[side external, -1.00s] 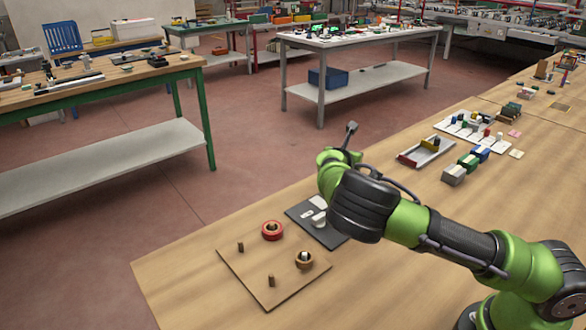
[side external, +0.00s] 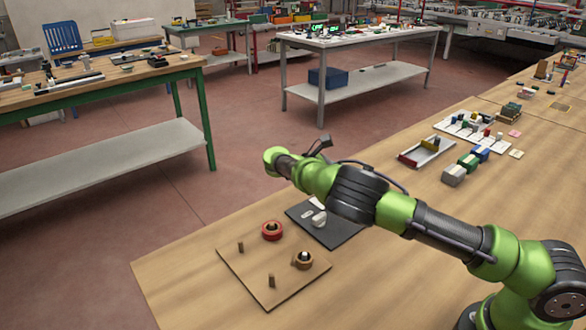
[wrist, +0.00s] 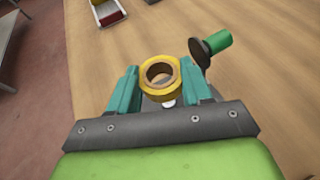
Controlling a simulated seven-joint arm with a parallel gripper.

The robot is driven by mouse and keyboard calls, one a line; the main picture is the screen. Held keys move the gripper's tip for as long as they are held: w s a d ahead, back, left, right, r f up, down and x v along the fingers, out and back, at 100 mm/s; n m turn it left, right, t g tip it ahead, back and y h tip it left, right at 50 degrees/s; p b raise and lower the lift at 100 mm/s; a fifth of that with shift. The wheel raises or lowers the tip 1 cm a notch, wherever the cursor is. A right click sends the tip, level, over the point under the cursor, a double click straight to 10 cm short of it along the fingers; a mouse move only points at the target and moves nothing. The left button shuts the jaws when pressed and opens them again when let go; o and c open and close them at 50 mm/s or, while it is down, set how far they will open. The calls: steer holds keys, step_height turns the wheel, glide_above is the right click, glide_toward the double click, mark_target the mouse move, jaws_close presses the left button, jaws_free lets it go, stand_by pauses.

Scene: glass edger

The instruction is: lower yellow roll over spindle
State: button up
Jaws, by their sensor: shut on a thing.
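My gripper (wrist: 162,78) has teal fingers closed on the sides of a yellow roll (wrist: 160,93), with the roll's round hole facing the wrist camera. The roll and the fingertips cannot be made out in the side view, where my arm's end is above and left of the dark mat. A wooden board (side external: 248,282) lies near the table's front edge. Two bare short brown spindles, one at the left (side external: 240,246) and one at the front (side external: 271,281), stand on it. A red roll (side external: 265,236) sits at its back. A brown ring with a pale-and-dark piece inside (side external: 311,264) sits at its right.
A dark mat (side external: 345,234) with white pieces (side external: 319,219) lies beside the board. A tray with coloured blocks (side external: 411,160) and a row of blocks (side external: 453,175) stand further right. A green cylinder with a dark disc (wrist: 217,42) shows near the right finger.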

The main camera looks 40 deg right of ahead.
steer(key=shift+f, duration=3.4)
steer(key=o, duration=1.1)
